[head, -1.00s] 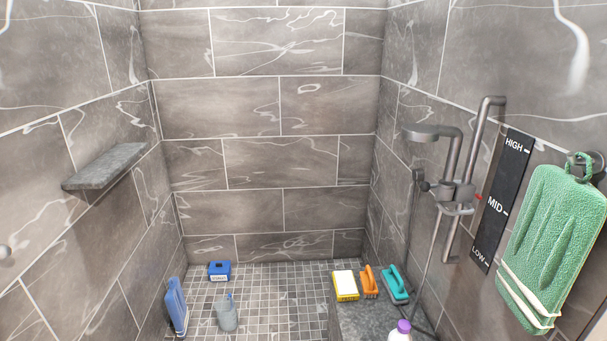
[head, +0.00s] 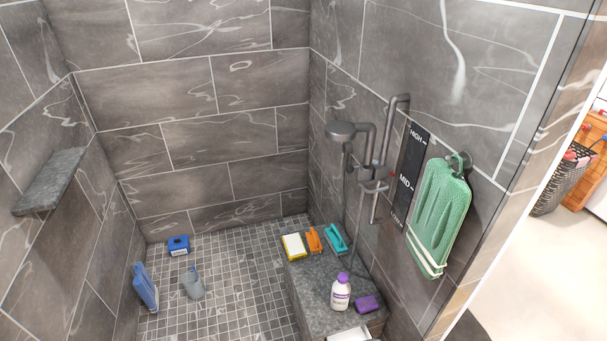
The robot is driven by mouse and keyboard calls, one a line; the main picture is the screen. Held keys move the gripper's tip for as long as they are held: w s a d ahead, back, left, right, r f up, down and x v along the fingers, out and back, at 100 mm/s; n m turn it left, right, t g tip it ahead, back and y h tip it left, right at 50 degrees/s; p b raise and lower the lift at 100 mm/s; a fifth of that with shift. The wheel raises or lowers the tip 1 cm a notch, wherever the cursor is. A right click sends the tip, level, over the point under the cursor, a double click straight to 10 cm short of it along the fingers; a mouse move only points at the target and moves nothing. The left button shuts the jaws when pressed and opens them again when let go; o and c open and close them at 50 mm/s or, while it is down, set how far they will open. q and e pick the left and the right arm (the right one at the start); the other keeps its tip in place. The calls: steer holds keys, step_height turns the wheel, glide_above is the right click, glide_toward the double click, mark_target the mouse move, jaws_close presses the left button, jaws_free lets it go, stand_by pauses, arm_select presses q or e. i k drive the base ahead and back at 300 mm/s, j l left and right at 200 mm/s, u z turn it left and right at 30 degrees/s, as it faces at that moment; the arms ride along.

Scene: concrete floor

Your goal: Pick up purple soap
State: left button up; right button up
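The purple soap (head: 368,304) is a small purple block lying on the near right part of the grey stone bench in the head view. A white bottle with a purple cap (head: 341,292) stands upright just left of it, close beside it. Neither of my grippers shows in the head view.
The tiled floor (head: 235,270) has free room.

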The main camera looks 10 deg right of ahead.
mark_target(368, 304)
steer(key=z, duration=1.25)
